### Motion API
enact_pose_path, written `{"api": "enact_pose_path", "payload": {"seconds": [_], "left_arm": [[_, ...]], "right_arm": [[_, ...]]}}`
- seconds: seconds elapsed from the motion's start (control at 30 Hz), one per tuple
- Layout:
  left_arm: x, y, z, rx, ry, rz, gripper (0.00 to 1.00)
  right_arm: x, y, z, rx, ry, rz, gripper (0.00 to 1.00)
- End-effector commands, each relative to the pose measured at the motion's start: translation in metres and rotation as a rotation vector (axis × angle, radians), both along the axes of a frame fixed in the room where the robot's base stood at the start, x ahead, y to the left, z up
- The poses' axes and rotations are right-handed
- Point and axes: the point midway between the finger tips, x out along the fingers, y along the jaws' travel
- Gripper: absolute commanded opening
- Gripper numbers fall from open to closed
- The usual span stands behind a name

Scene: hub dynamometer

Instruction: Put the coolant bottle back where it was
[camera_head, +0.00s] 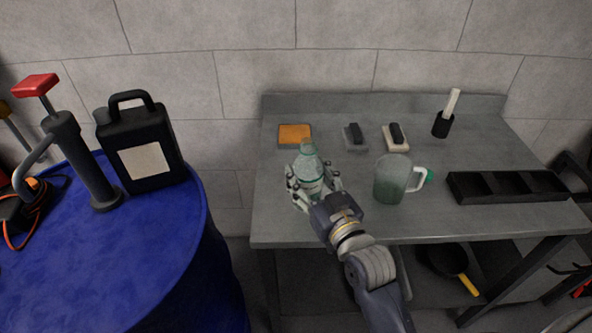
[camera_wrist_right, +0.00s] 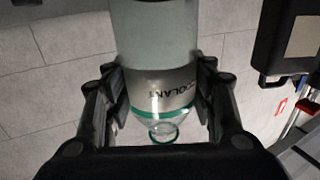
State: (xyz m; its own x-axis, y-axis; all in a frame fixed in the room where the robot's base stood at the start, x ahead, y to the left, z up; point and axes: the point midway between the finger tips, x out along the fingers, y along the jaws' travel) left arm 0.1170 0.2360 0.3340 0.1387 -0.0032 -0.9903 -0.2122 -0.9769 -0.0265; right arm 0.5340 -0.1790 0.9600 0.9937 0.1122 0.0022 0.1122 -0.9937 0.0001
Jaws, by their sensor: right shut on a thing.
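The coolant bottle (camera_head: 309,165) is clear greenish plastic with a grey label band. It is upright at the left part of the grey workbench (camera_head: 240,0) in the head view.

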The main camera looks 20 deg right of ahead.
Motion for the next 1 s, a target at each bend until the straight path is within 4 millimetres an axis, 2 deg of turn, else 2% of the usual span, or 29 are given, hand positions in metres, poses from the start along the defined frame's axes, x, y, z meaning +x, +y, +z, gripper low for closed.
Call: {"api": "enact_pose_path", "payload": {"seconds": [0.1,0.2,0.27,0.43,0.6,0.7,0.83,1.0], "left_arm": [[-0.030,0.013,0.001,0.017,0.046,0.003,0.48],[-0.047,0.014,0.001,0.021,0.072,0.004,0.48],[-0.052,0.014,0.001,0.020,0.078,0.004,0.48],[-0.047,0.002,0.001,0.005,0.068,0.003,0.48],[-0.026,-0.011,0.003,-0.012,0.037,-0.002,0.48],[-0.017,-0.012,0.003,-0.013,0.023,-0.003,0.48],[-0.017,-0.009,0.003,-0.010,0.024,-0.003,0.48],[-0.026,-0.003,0.002,-0.002,0.038,0.000,0.48]], "right_arm": [[0.027,0.004,0.000,0.002,-0.003,0.000,0.24],[0.044,0.006,-0.002,0.002,-0.002,0.000,0.24],[0.051,0.007,-0.004,0.001,-0.001,0.000,0.24],[0.058,0.007,-0.009,0.000,0.001,0.000,0.24],[0.058,0.007,-0.033,0.001,0.002,0.000,0.24],[0.058,0.007,-0.040,-0.001,0.000,-0.001,0.24],[0.058,0.007,-0.040,0.000,-0.001,-0.001,0.24],[0.057,0.007,-0.041,0.000,0.000,-0.001,0.24]]}}
